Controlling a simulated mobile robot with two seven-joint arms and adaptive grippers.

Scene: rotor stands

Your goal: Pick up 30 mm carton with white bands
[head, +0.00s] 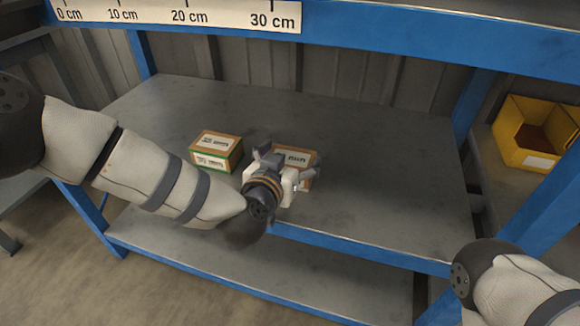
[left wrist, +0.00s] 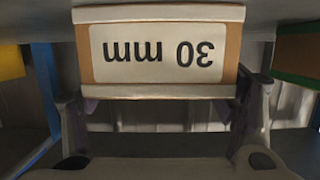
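The 30 mm carton with white bands (head: 296,158) is a brown box on the grey shelf, partly hidden behind my left gripper (head: 289,160). In the left wrist view the carton (left wrist: 158,52) shows its "30 mm" label upside down, with white bands along its upper and lower edges. The left gripper (left wrist: 161,112) is open, with its fingers spread towards the two sides of the carton. Whether they touch it cannot be told. My right gripper is out of view; only part of the right arm shows at the lower right.
A similar carton with green bands (head: 216,152) stands just left of the gripper. The grey shelf (head: 390,170) is clear to the right. A blue beam with a ruler strip (head: 190,14) crosses above. A yellow bin (head: 532,135) stands far right beyond a blue post.

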